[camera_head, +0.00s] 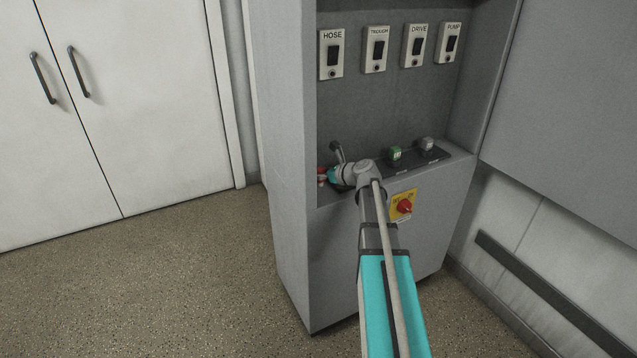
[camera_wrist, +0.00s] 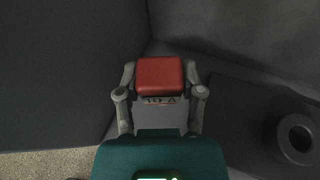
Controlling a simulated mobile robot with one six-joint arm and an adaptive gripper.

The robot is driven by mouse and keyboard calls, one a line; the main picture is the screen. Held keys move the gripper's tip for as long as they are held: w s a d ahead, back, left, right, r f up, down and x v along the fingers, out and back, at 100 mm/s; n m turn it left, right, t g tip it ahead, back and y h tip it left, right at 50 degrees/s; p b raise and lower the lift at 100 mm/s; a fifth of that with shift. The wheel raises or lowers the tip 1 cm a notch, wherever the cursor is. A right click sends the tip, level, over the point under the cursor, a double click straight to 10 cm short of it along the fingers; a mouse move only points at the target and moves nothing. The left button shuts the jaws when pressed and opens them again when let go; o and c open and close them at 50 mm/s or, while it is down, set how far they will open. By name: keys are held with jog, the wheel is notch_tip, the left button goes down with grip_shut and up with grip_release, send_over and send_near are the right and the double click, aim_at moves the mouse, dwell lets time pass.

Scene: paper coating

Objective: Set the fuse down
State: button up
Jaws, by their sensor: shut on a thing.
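The fuse (camera_wrist: 159,76) is a red block with a partly readable marking, which looks like "10 A", on its near side. My gripper (camera_wrist: 160,80) is shut on it, one finger on each side. In the head view, a bit of red (camera_head: 321,176) shows at the tip of my arm, at the left end of the cabinet's ledge. My wrist hides most of the gripper there. I cannot tell whether the fuse touches the ledge.
A dark plate on the ledge carries a green piece (camera_head: 395,154) and a grey-white piece (camera_head: 427,144). A round grey ring (camera_wrist: 296,138) lies right of my gripper. The cabinet's side walls flank the ledge. A red knob (camera_head: 404,206) is on the front.

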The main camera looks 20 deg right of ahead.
jog(key=shift+w+a+f+b, duration=0.15)
jog(key=shift+f+b, duration=0.35)
jog(key=shift+f, duration=0.35)
jog(key=shift+f, duration=0.2)
jog(key=o, duration=1.2)
jog(key=shift+r, duration=0.1)
jog(key=shift+c, duration=0.2)
jog(key=shift+r, duration=0.15)
jog(key=shift+s+d+r+p, duration=0.25)
jog(key=shift+s+p, duration=0.1)
jog(key=shift+s, duration=0.2)
jog(key=p+v, duration=0.4)
jog(key=v, duration=0.6)
jog(key=shift+s, duration=0.3)
jog(key=shift+d+r, duration=0.1)
jog(key=shift+r, duration=0.05)
